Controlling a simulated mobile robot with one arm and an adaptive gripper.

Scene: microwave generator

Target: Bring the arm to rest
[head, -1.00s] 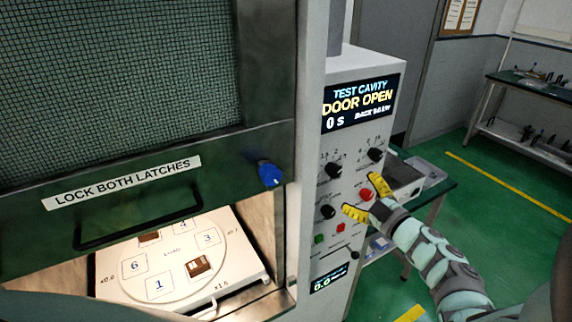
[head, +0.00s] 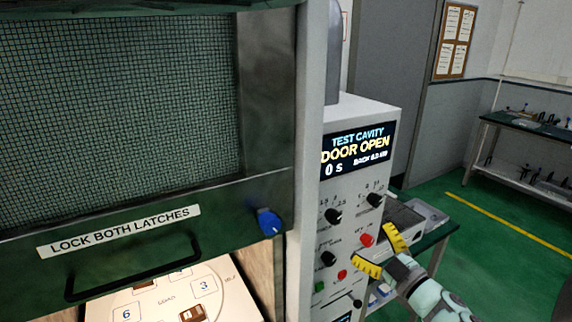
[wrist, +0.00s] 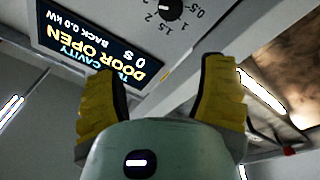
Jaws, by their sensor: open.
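My gripper (head: 382,254) has yellow fingers, spread apart with nothing between them. In the head view it is in front of the lower part of the grey control panel (head: 346,215), near the red knob (head: 367,240). I cannot tell whether it touches the panel. In the wrist view my gripper (wrist: 163,95) also shows open and empty, with the panel's display (wrist: 95,50) and a black knob (wrist: 170,8) beyond it. The display (head: 357,150) reads "TEST CAVITY DOOR OPEN" and "0 s". My arm comes in from the lower right.
The raised door (head: 130,225), marked "LOCK BOTH LATCHES", has a black handle and a blue latch knob (head: 269,223). Below it the lit cavity holds a white numbered plate (head: 232,300) with a small brown block (head: 192,313). A dark-topped bench (head: 435,232) stands behind my gripper. Green floor (head: 480,270) is open at right.

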